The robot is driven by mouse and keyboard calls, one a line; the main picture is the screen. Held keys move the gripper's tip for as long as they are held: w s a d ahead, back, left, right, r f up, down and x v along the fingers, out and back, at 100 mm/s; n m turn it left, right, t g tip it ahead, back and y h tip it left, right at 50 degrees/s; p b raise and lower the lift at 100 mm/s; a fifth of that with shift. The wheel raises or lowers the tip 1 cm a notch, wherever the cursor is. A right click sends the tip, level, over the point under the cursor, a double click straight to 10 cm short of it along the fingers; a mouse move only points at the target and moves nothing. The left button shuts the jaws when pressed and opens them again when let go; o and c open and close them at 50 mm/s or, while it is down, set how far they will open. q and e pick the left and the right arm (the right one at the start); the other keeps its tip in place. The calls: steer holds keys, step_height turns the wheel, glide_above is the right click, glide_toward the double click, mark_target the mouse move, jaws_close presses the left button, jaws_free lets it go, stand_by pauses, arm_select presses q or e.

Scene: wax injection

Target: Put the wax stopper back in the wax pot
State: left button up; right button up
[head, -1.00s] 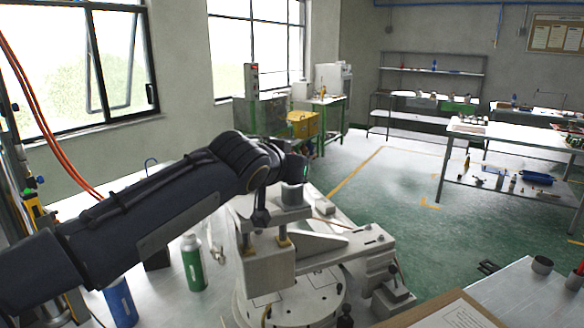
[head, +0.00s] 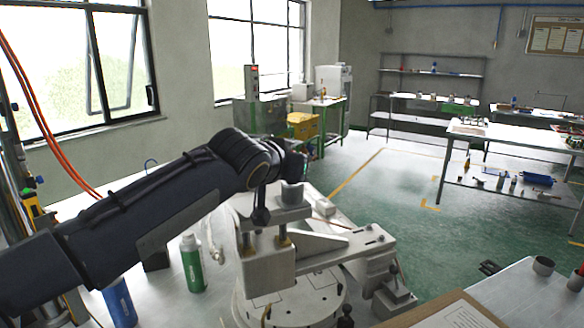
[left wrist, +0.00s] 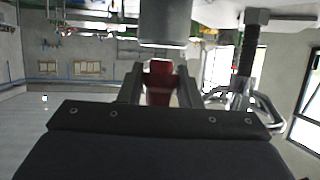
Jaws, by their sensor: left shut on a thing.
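The wax pot (head: 292,195) is a grey cylinder standing on top of the pale wax injection machine. In the left wrist view, which is upside down, the pot (left wrist: 165,24) shows at the top centre. My left gripper (left wrist: 160,82) is shut on a red piece, apparently the wax stopper (left wrist: 160,85). The stopper lies in line with the pot's rim and appears just above it, though the exact gap is hard to tell. In the head view my left arm's dark end hides the fingers and the stopper. My right gripper is not in view.
A green bottle (head: 192,265) and a blue bottle (head: 120,303) stand left of the machine. Green floor lies open beyond.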

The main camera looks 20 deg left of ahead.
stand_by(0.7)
arm_select(q)
steer(key=shift+f+b, duration=0.95)
steer(key=shift+b, duration=0.2)
steer(key=o, duration=1)
steer(key=shift+o, duration=0.2)
steer(key=b+v, duration=0.1)
steer(key=v, duration=0.7)
steer(key=shift+w, duration=0.1)
